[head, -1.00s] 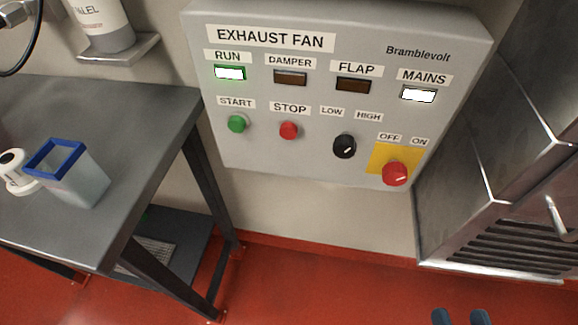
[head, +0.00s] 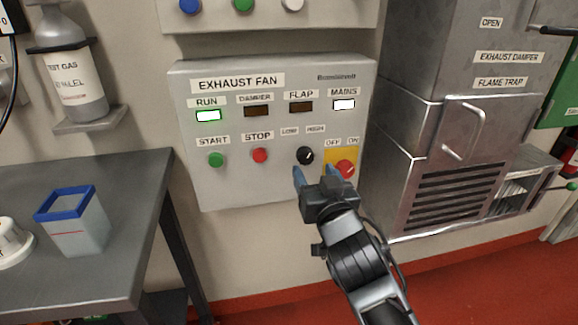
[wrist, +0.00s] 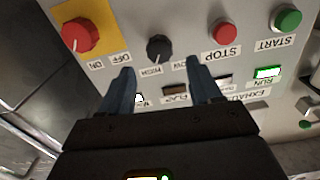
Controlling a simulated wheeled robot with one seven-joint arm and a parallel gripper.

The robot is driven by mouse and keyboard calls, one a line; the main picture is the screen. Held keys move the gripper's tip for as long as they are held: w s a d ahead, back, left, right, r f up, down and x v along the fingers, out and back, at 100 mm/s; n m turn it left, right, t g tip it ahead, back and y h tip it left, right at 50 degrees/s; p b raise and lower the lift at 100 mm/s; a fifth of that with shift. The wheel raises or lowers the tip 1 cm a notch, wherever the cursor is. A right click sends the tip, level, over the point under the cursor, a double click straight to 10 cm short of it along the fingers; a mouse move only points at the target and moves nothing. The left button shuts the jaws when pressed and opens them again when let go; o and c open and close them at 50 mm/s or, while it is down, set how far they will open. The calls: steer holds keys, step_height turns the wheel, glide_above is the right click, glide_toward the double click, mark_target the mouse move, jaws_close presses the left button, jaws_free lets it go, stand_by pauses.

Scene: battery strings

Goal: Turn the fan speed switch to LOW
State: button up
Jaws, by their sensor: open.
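The fan speed switch is a black round knob (head: 305,155) on the grey exhaust fan panel (head: 225,185), below the LOW and HIGH labels. Its white mark appears to point up and right, toward HIGH. My gripper (head: 313,172) is open and empty, in front of the panel just below the knob in the head view. In the wrist view the panel appears upside down. The knob (wrist: 159,48) shows there just beyond and between the two blue fingertips (wrist: 160,68). I cannot tell the remaining distance, and I see no contact.
A red mains knob (head: 345,168) on a yellow plate sits close to the right. The red STOP (head: 260,155) and green START (head: 216,160) buttons are to the left. RUN (head: 208,116) and MAINS (head: 344,104) lamps are lit. A steel cabinet (head: 400,150) stands right.

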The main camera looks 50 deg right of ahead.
mark_target(306, 159)
steer(key=x, duration=0.7)
steer(key=shift+w+d+p, duration=0.1)
steer(key=shift+p, duration=0.25)
steer(key=shift+c, duration=0.3)
steer(key=c, duration=1)
steer(key=shift+o, duration=0.2)
steer(key=shift+n, duration=0.4)
steer(key=n+p, duration=0.2)
steer(key=n, duration=0.3)
steer(key=shift+n, duration=0.3)
steer(key=n+p, duration=0.2)
steer(key=n, duration=0.3)
steer(key=shift+f+n, duration=0.1)
steer(key=shift+n, duration=0.3)
